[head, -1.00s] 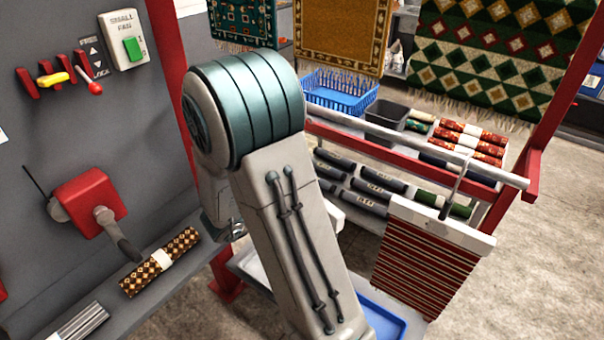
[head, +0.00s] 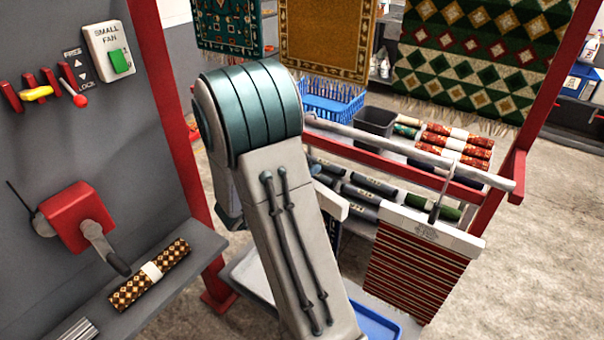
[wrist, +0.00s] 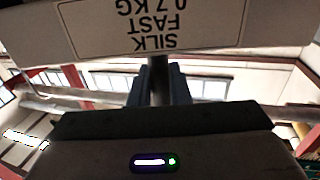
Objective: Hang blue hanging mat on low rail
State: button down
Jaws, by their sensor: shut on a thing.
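My gripper (wrist: 160,86) shows in the wrist view, its two dark fingers closed on a thin upright stem. Beside the stem, across the top of the wrist view, is a pale header bar (wrist: 230,38) with an upside-down label reading SILK FAST 0.7 KG. In the head view my arm hides the gripper. The end of a white bar (head: 331,200) sticks out to the arm's right, seemingly the held mat's header. The mat's blue cloth cannot be made out. A grey rail (head: 400,149), seemingly the low rail, runs behind and right of my arm; its contact with the held hook cannot be seen.
A red striped mat (head: 425,270) hangs by a hook from the rail's right part. Rolled rugs lie on shelves behind. A red post (head: 545,90) stands right. A grey wall panel with a red crank box (head: 77,215) is left. A blue tray (head: 375,324) sits low.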

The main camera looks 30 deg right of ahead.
jog(key=w+d, duration=0.2)
jog(key=d, duration=0.4)
jog(key=shift+w+d, duration=0.25)
jog(key=shift+w, duration=0.1)
dwell(0.6)
dwell(0.4)
jog(key=shift+f+b, duration=2)
jog(key=shift+f, duration=0.1)
jog(key=c, duration=1.3)
grip_release()
jog(key=shift+a, duration=0.1)
jog(key=a+b, duration=0.1)
jog(key=a, duration=0.3)
jog(key=s+a, duration=0.1)
jog(key=a, duration=0.4)
jog(key=s+a+b, duration=0.1)
jog(key=a, duration=0.3)
jog(key=shift+a+b, duration=0.3)
